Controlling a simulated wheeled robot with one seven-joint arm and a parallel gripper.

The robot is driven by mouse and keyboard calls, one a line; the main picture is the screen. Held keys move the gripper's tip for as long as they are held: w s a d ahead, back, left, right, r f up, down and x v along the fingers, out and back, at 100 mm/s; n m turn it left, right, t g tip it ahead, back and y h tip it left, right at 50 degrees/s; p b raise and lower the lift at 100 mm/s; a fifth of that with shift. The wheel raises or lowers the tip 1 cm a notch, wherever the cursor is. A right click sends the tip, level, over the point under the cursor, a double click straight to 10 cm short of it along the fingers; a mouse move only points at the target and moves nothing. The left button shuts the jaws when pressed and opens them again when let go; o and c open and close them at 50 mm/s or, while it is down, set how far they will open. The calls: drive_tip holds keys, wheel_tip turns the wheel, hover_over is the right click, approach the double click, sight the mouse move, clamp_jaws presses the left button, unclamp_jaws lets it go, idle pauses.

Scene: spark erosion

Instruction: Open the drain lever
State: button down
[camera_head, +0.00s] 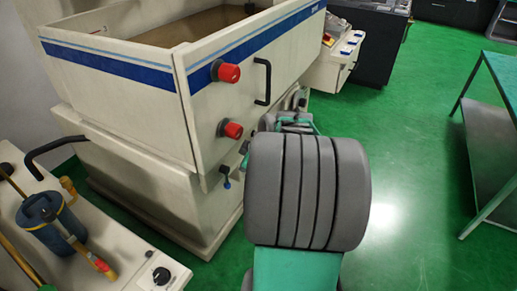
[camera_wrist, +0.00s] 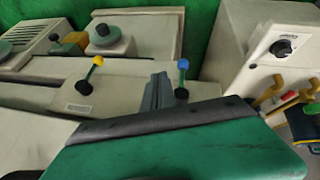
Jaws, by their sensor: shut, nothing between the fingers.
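In the wrist view two small levers stand out from a pale machine panel, each on a black round base. One lever has a yellow tip (camera_wrist: 97,61) and one has a blue tip (camera_wrist: 183,65). No readable mark shows which one is the drain lever. My gripper (camera_wrist: 158,88) shows as grey fingers, shut and empty, between the two levers and closer to the blue-tipped one. Contact with that lever cannot be told. In the head view a small blue-tipped lever (camera_head: 226,182) hangs low on the tank's front, and my arm hides my fingertips.
The white tank (camera_head: 120,55) has two red knobs (camera_head: 229,73) and a black handle (camera_head: 262,82). At lower left a bench (camera_head: 140,245) carries a blue-grey pot (camera_head: 45,210). A green table (camera_head: 505,75) stands at right. Green floor (camera_head: 415,130) between is clear.

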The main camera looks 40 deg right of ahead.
drive_tip(key=s+d+n+t, duration=0.1)
drive_tip(key=d, duration=0.8)
drive_tip(key=shift+s+f+n+h+p, duration=0.15)
drive_tip(key=shift+s+n+h+p, duration=0.15)
drive_tip(key=shift+n, duration=0.1)
drive_tip(key=shift+f, duration=0.1)
drive_tip(key=w+d+f+p, duration=0.3)
drive_tip(key=w+f, duration=0.4)
drive_tip(key=w, duration=0.2)
drive_tip(key=shift+d+f, duration=0.15)
drive_tip(key=shift+d+f, duration=0.1)
drive_tip(key=shift+f, duration=0.05)
